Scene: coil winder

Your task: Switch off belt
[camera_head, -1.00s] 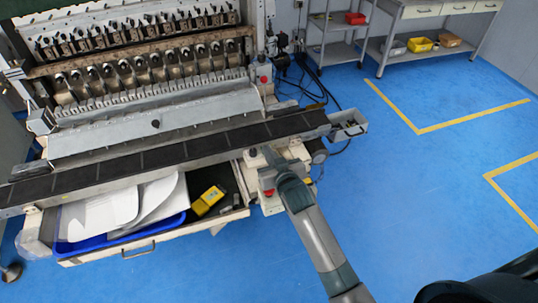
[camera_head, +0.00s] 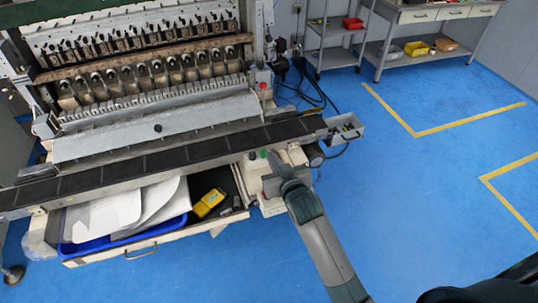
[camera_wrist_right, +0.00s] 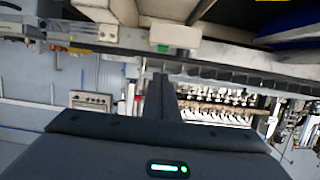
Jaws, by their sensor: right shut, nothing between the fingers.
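The belt (camera_head: 160,160) is a long dark strip along the front of the coil winder. A pale control box (camera_head: 254,172) sits under its right end. A small green button (camera_head: 264,154) shows on the box; the right wrist view also shows a green part (camera_wrist_right: 162,48) on a pale box. My right gripper (camera_head: 271,160) is at the control box, just beside the green button; whether it touches is unclear. Its fingers (camera_wrist_right: 160,95) are shut and empty. My wrist hides the front part of the box. My left gripper is not in view.
A red button (camera_head: 263,87) is on the machine's right post. An open drawer (camera_head: 150,247) holds a blue tray with white sheets and a yellow object (camera_head: 208,203). A small metal tray (camera_head: 346,130) juts from the belt's right end. Blue floor is free at right.

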